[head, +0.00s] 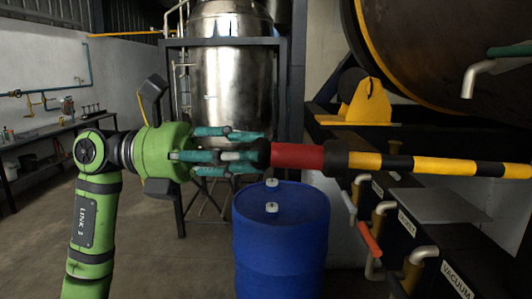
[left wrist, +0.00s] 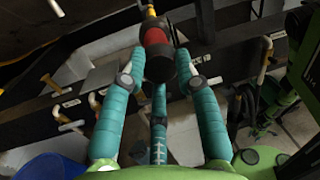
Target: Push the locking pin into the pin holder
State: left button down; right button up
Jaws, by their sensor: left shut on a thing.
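A long bar with a red grip (head: 297,156), black collars and a yellow-and-black striped shaft (head: 430,163) lies nearly level, running to the right edge of the head view; I take it for the locking pin. My left gripper (head: 258,153) is shut on its black end knob. In the left wrist view the red grip (left wrist: 157,42) shows beyond the teal fingers of my left gripper (left wrist: 162,78), which close around the black end. I cannot tell for sure which part is the pin holder. My right gripper is not in view.
A blue drum (head: 281,245) stands below the gripper. A steel tank (head: 232,75) is behind. A yellow bracket (head: 366,103) sits on a black frame above the shaft, under a large dark cylinder (head: 440,45). Valves and pipes, one with a red handle (head: 370,240), are below right.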

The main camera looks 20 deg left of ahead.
aim_at(289, 154)
pick_arm(q)
jog(key=shift+w+d+h+b, duration=0.2)
jog(key=shift+d+b, duration=0.15)
jog(key=shift+d, duration=0.2)
jog(key=shift+w+d+h+b, duration=0.1)
jog(key=shift+d+h+b, duration=0.15)
jog(key=shift+d, duration=0.25)
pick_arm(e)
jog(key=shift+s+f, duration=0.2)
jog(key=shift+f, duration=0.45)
pick_arm(q)
jog(key=shift+d, duration=0.15)
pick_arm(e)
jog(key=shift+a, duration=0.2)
pick_arm(q)
jog(key=shift+d, duration=0.1)
jog(key=shift+d, duration=0.15)
jog(key=shift+w+d, duration=0.25)
jog(key=shift+d, duration=0.45)
jog(key=shift+w+d, duration=0.2)
jog(key=shift+d, duration=0.5)
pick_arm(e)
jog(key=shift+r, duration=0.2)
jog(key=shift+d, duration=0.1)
